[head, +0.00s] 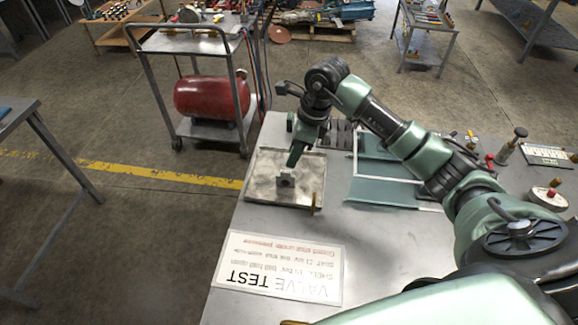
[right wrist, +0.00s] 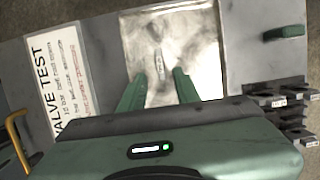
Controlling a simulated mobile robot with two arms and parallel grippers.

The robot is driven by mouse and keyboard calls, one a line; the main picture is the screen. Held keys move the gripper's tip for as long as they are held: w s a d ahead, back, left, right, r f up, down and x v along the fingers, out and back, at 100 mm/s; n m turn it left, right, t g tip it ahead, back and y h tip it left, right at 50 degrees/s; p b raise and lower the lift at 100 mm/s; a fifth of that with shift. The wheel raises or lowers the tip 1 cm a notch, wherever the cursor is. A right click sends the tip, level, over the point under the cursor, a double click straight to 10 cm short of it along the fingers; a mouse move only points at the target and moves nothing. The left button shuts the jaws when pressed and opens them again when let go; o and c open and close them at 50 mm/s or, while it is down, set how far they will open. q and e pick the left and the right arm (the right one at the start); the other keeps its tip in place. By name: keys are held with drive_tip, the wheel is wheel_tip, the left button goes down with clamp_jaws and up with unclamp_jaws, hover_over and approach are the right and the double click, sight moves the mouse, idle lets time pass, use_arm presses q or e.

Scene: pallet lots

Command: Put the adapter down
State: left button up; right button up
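The adapter (head: 286,181) is a small dark grey block standing on the shallow metal tray (head: 262,165) in the head view. In the right wrist view, a small slim metallic piece (right wrist: 158,63), seemingly the adapter from above, lies on the pale tray (right wrist: 200,24) just beyond the fingertips. My right gripper (head: 295,156) points down right over the adapter. In the right wrist view its two green fingers (right wrist: 160,75) stand apart with a clear gap. Whether a finger still touches the adapter is hard to tell. My left gripper is out of view.
A VALVE TEST sign (head: 280,267) lies on the bench in front of the tray. A teal panel with a pale frame (head: 385,190) lies right of the tray. Dark blocks (head: 338,133) stand behind. A cart (head: 190,40) with a red tank (head: 211,97) stands beyond the bench.

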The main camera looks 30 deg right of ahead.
drive_tip(key=v, duration=0.5)
drive_tip(key=shift+r+b, duration=0.2)
drive_tip(key=shift+b, duration=0.2)
